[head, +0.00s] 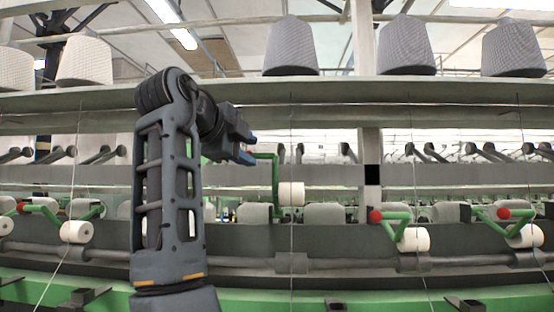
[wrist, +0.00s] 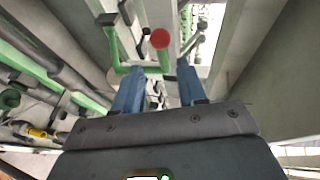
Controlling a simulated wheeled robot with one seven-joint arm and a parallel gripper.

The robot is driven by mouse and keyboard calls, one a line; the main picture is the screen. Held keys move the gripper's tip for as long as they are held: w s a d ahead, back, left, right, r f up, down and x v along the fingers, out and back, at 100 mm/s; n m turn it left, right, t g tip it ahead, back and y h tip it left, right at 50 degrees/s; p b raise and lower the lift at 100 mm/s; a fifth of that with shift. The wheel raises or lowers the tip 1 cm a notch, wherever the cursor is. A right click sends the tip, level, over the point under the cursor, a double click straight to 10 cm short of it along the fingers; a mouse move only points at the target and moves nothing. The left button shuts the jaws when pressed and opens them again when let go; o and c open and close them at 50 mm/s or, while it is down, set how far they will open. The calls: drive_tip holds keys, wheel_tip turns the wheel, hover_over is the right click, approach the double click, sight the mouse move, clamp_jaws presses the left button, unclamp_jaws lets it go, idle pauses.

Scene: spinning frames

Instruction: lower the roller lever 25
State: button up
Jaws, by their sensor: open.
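A green roller lever (head: 274,178) with a white roller (head: 291,194) stands raised in the middle of the head view, higher than its neighbours. I see no number on it. In the wrist view the green lever (wrist: 113,45) and its red knob (wrist: 160,39) lie just beyond my fingertips, with the knob roughly in line with the gap. My gripper (head: 246,146) is at the lever's upper end, to its left in the head view, and hides the knob there. Its blue fingers also show in the wrist view (wrist: 158,78), spread apart with nothing gripped. Contact with the lever cannot be told.
Neighbouring levers with red knobs sit lower, at the left (head: 40,208) and right (head: 392,215), each with a white roller. Large yarn cones (head: 291,47) stand on the shelf (head: 350,90) above. Thin threads hang down in front of the frame. A long dark shaft (head: 345,263) runs below.

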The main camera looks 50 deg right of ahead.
sight(260, 155)
drive_tip(key=shift+w+d+r, duration=0.1)
drive_tip(key=shift+d+r, duration=0.05)
drive_tip(key=shift+d, duration=0.6)
drive_tip(key=p+x, duration=0.2)
drive_tip(key=x, duration=0.5)
clamp_jaws()
drive_tip(key=shift+a, duration=0.1)
